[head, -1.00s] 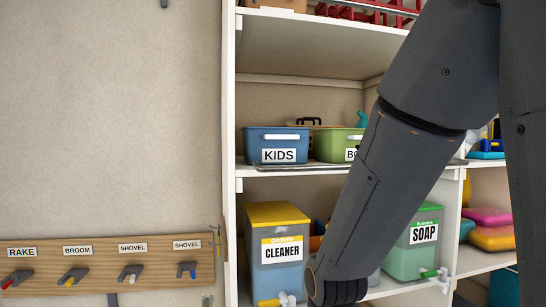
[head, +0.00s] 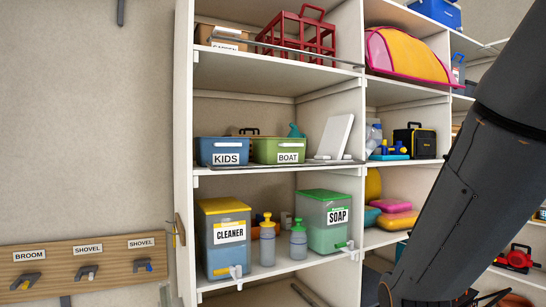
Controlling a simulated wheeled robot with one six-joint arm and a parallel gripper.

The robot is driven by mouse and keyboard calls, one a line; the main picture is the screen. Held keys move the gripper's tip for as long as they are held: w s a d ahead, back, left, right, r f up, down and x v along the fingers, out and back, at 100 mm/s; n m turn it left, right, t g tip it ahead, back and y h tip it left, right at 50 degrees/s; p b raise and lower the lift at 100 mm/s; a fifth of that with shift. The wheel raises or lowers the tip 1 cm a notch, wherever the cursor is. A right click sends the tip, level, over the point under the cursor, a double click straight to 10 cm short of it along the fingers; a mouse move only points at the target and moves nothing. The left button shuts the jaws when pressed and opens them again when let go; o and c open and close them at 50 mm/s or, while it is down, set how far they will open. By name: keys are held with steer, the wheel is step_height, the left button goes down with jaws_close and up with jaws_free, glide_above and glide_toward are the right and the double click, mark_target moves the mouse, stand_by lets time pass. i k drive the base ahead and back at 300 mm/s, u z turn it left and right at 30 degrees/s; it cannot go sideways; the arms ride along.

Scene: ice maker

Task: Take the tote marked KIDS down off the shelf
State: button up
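The blue tote marked KIDS (head: 221,147) sits at the left end of the middle shelf (head: 350,163), with a white handle on its front above the label. The green tote marked BOAT (head: 279,146) stands close beside it on the right. My arm crosses the right side of the head view, apart from the totes. My gripper is out of the picture, so its fingers are hidden.
A dark bar runs along the middle shelf's front edge. A white panel (head: 337,136) leans right of the totes. The CLEANER dispenser (head: 224,258), SOAP dispenser (head: 322,240) and two bottles stand on the shelf below. A red crate (head: 300,35) sits above. The left wall carries a tool rack (head: 60,264).

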mark_target(220, 151)
steer(key=u, duration=0.85)
steer(key=i, duration=1.2)
steer(key=z, duration=0.5)
